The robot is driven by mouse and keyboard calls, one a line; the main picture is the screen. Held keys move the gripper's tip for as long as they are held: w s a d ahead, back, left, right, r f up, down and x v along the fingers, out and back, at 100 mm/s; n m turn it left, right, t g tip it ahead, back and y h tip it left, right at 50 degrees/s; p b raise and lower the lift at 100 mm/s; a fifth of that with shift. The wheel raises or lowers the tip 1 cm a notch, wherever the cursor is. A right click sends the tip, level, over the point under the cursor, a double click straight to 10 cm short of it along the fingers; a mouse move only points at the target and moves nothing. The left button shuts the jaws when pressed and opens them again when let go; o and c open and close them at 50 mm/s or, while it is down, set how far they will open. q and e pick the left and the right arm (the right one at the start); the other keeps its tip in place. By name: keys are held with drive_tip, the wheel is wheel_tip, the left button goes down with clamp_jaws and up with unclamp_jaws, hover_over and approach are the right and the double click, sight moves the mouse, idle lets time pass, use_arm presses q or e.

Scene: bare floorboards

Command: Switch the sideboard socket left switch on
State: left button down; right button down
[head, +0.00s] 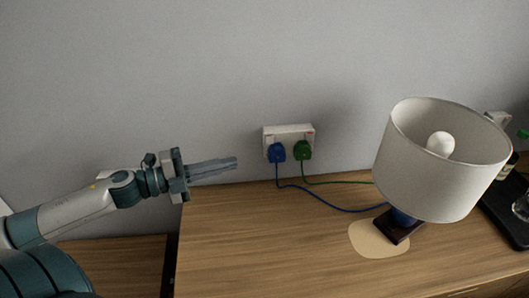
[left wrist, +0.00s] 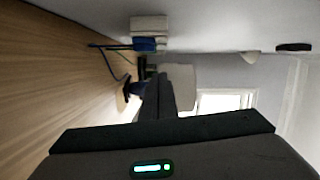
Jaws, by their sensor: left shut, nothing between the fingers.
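The white double socket (head: 288,131) is on the grey wall just above the sideboard (head: 240,240). A blue plug (head: 276,153) sits in its left half and a green plug (head: 303,150) in its right half. Its switches are too small to read. My left gripper (head: 236,161) is shut and empty, left of the socket and apart from it, fingers pointing right. In the left wrist view, the shut fingers (left wrist: 158,85) lie below the socket (left wrist: 150,25) and blue plug (left wrist: 146,44). My right gripper is in neither view.
A lamp with a white shade (head: 420,180) stands right of the socket on a beige mat (head: 365,238). Blue and green cords run from the plugs toward it. A black tray (head: 492,208) is at far right. The sideboard's left part is clear.

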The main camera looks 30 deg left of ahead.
sight(270, 139)
use_arm(q)
drive_tip(key=shift+s+r, duration=0.1)
drive_tip(key=shift+s, duration=0.05)
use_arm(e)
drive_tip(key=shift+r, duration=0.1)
use_arm(q)
drive_tip(key=shift+w+d, duration=0.15)
drive_tip(key=shift+w, duration=0.05)
